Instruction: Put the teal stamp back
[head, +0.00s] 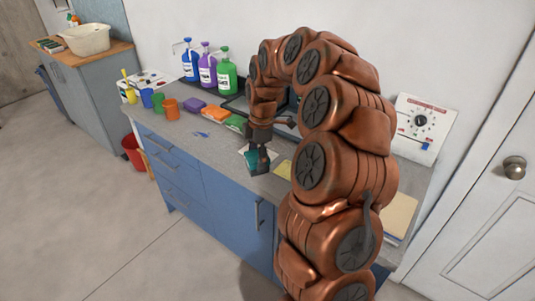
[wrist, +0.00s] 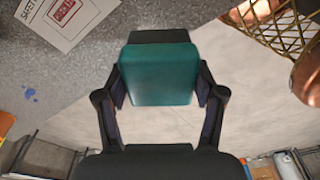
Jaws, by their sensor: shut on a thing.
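The teal stamp (head: 259,163) is a dark teal block at the front of the grey counter in the head view. My gripper (head: 258,148) is above it, shut on it. In the wrist view the teal stamp (wrist: 160,78) sits between both fingers, with a black part at its far end. In the wrist view this sheet (wrist: 68,15) has a red boxed mark. I cannot tell whether the stamp touches the counter.
Purple (head: 194,106), orange (head: 214,112) and green (head: 236,122) pads lie left of my gripper. Blue (head: 147,97), green (head: 158,102) and orange (head: 171,109) cups stand farther left. Several pump bottles stand along the wall.

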